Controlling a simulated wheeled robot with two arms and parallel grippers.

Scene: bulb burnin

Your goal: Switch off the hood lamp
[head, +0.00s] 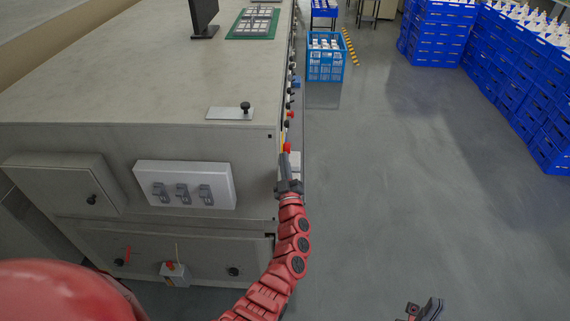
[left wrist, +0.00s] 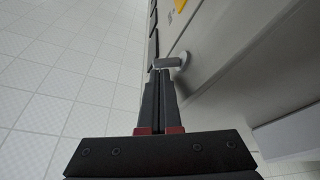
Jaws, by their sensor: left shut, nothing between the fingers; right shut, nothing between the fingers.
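My left gripper (head: 286,156) is shut and empty at the right side of the grey cabinet (head: 150,75). In the left wrist view its closed fingertips (left wrist: 162,73) are at a small grey switch handle (left wrist: 167,62) with a round base on a grey panel. I cannot tell whether they touch it. In the head view a red knob (head: 287,147) is close to the fingertips, in a row of controls along that side. My right gripper (head: 425,309) is low at the bottom edge, away from the cabinet. I cannot make out the hood lamp or any switch label.
A white panel (head: 222,183) with three grey toggles is on the cabinet's front. A black knob (head: 246,106) on a plate, a green tray (head: 253,24) and a monitor (head: 203,18) are on top. Blue crates (head: 326,64) stand ahead.

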